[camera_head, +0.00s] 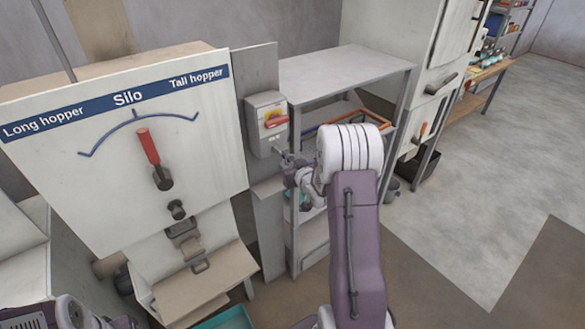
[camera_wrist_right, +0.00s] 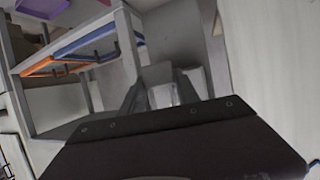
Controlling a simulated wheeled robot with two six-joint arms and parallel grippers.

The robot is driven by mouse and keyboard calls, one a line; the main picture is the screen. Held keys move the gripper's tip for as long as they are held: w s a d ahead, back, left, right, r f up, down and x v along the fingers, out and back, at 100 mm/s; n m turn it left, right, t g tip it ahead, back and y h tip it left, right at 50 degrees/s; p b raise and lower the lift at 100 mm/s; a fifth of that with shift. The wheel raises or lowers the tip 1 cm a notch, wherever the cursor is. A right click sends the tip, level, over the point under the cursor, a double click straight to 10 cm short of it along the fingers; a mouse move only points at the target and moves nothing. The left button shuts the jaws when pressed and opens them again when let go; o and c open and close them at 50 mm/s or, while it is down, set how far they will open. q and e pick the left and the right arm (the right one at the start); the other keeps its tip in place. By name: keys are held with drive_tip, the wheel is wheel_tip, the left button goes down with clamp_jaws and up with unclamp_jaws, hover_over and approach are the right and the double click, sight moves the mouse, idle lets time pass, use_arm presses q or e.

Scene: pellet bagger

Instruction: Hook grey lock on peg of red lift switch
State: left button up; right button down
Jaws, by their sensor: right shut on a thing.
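The red lift switch (camera_head: 276,121) is a red handle on a yellow plate, on the front of a grey box (camera_head: 264,142) fixed to a grey panel. My right gripper (camera_head: 284,160) is just below and in front of that box, shut on a small grey thing, probably the grey lock. In the right wrist view a pale grey piece (camera_wrist_right: 162,95) shows between the fingers, partly hidden by the dark gripper body. I cannot make out the peg, or whether the lock touches it. My left gripper is out of view; only part of my left arm shows at the bottom left.
A white board with a red lever (camera_head: 149,147) stands left of the switch. A grey shelf table (camera_head: 340,68) stands behind and right of my right arm, with orange and blue bars on a lower level. Open floor (camera_head: 470,150) lies to the right.

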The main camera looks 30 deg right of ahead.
drive_tip(key=shift+w+d, duration=0.1)
drive_tip(key=shift+w, duration=0.5)
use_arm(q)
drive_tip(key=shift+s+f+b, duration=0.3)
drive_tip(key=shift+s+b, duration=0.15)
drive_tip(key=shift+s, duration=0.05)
use_arm(e)
drive_tip(key=w, duration=0.3)
drive_tip(key=w+f, duration=0.1)
drive_tip(key=shift+w+a, duration=0.3)
drive_tip(key=shift+a, duration=0.1)
drive_tip(key=c, duration=0.8)
unclamp_jaws()
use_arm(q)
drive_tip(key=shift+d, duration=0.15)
